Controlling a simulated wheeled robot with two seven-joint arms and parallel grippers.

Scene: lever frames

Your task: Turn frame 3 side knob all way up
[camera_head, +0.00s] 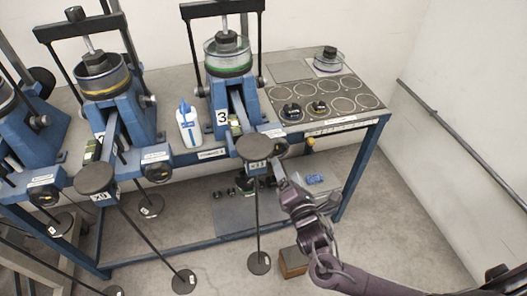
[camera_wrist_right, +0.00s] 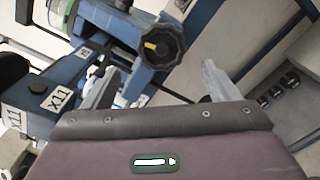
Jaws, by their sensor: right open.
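Frame 3 (camera_head: 222,117) is a blue lever frame at the table's right-middle, marked with a white 3. A glass cell with a green band (camera_head: 228,62) stands in its top. Its side knob (camera_wrist_right: 162,47) is black and lobed with a yellow mark, on a blue block in the right wrist view. In the head view the knob is small and partly hidden by my gripper. My right gripper (camera_wrist_right: 160,85) is open, its fingers spread below the knob, with nothing between them. In the head view it (camera_head: 279,168) reaches up to the frame's front right. My left gripper is out of view.
The X11 lever end (camera_head: 254,148) is close left of my right gripper, with a hanging rod and weight (camera_head: 259,263) below. A white-and-blue bottle (camera_head: 189,125) stands left of frame 3. Floor at right is clear.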

